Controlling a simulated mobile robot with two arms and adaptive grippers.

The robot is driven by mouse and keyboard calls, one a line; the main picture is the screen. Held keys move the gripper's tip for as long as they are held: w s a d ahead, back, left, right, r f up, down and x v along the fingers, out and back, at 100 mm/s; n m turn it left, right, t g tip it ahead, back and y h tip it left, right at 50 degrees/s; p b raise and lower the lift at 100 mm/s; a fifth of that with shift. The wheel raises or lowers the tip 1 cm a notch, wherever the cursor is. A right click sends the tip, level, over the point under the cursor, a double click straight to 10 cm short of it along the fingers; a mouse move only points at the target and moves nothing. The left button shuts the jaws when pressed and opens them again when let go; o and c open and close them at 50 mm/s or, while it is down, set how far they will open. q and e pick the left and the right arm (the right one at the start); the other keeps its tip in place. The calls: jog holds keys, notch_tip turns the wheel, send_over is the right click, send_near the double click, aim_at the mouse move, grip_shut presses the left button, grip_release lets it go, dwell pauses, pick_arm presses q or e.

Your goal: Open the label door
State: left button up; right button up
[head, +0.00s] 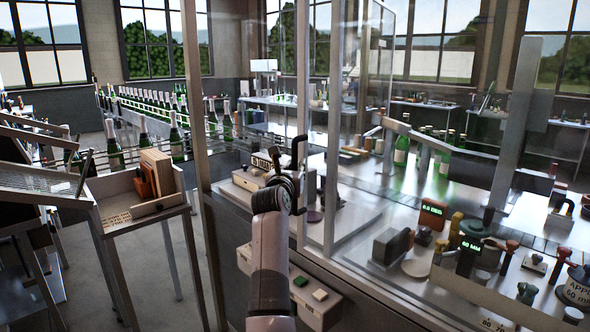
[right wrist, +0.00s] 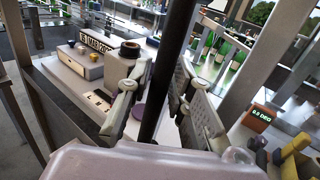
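The label door appears as a tall clear panel (head: 325,105) in a metal frame, in the middle of the head view. A black handle (head: 299,150) sits by its upright post. My right gripper (head: 289,180) is at this handle, its arm rising from below. In the right wrist view a dark upright bar (right wrist: 169,65) passes between the two fingers of my right gripper (right wrist: 163,88). The fingers stand apart, with some gap showing beside the bar; firm contact cannot be made out. The panel looks shut, though its edge is partly hidden. My left gripper is out of view.
Behind the glass stand a lettered unit (head: 262,164), a display reading in green (head: 433,213), and several knobs. A box with green and white buttons (head: 308,290) is below.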

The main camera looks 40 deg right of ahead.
jog(key=v, duration=0.7)
jog(key=shift+s+a, duration=0.15)
jog(key=shift+a, duration=0.05)
dwell(0.5)
